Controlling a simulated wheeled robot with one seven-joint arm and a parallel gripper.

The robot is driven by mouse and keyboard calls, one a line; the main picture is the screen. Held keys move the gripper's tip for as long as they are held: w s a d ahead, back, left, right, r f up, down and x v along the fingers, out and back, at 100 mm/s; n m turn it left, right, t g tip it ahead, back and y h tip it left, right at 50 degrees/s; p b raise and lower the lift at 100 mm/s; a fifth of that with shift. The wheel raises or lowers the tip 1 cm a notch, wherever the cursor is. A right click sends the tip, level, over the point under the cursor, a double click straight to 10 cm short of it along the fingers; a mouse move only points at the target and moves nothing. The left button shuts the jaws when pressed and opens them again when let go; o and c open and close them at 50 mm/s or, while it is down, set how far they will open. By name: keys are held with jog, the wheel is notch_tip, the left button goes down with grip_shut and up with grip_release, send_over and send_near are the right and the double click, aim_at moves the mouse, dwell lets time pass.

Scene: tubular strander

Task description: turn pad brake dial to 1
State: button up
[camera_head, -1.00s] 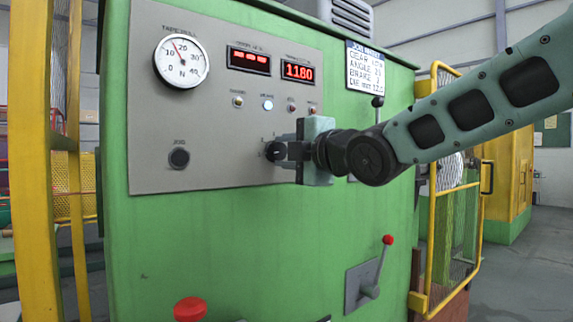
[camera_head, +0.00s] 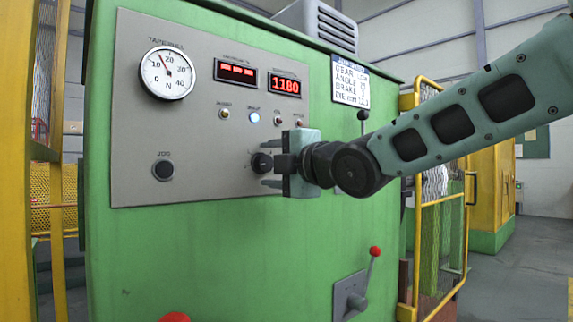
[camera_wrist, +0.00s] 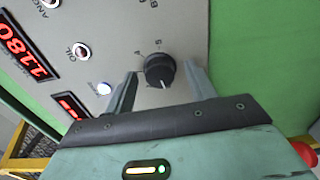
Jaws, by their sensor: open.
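The dial (camera_head: 262,162) is a round black knob low on the grey control panel. In the wrist view the dial (camera_wrist: 160,70) carries a white pointer line toward the bottom of the picture. Small figures surround it; 4 and 5 seem readable, while others are hidden or too small. My gripper (camera_head: 269,170) is open in front of the panel at the dial. In the wrist view its fingers (camera_wrist: 163,88) are on either side of the knob, with gaps visible. I cannot tell how deep the knob sits between them.
The panel has a gauge (camera_head: 167,73), red displays (camera_head: 286,85), small lamps (camera_head: 253,117) and a black JOG button (camera_head: 163,170). A placard (camera_head: 350,82) hangs at right. A red-knobbed lever (camera_head: 375,252) and red button (camera_head: 175,317) are below. A yellow mesh gate (camera_head: 440,240) stands right.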

jog(key=p+v, duration=1.1)
jog(key=v, duration=0.6)
jog(key=shift+s, duration=0.1)
jog(key=s+f+m+g+h+p, duration=0.4)
jog(key=f+m+g+h+p, duration=0.15)
jog(key=f+m, duration=0.4)
jog(key=s+d+f+m+g+h+p, duration=0.1)
jog(key=s+f+m+g+h, duration=0.1)
jog(key=s, duration=0.6)
jog(key=s+d+f+m+g+h+p, duration=0.1)
jog(key=s+f+m+g+h, duration=0.1)
jog(key=s+f+m+g, duration=0.2)
jog(key=s+m+g, duration=0.2)
jog(key=s+g, duration=0.1)
jog(key=s, duration=0.1)
jog(key=shift+d+f+p, duration=0.2)
jog(key=shift+f+p, duration=0.1)
jog(key=shift+f, duration=0.05)
jog(key=shift+h, duration=0.25)
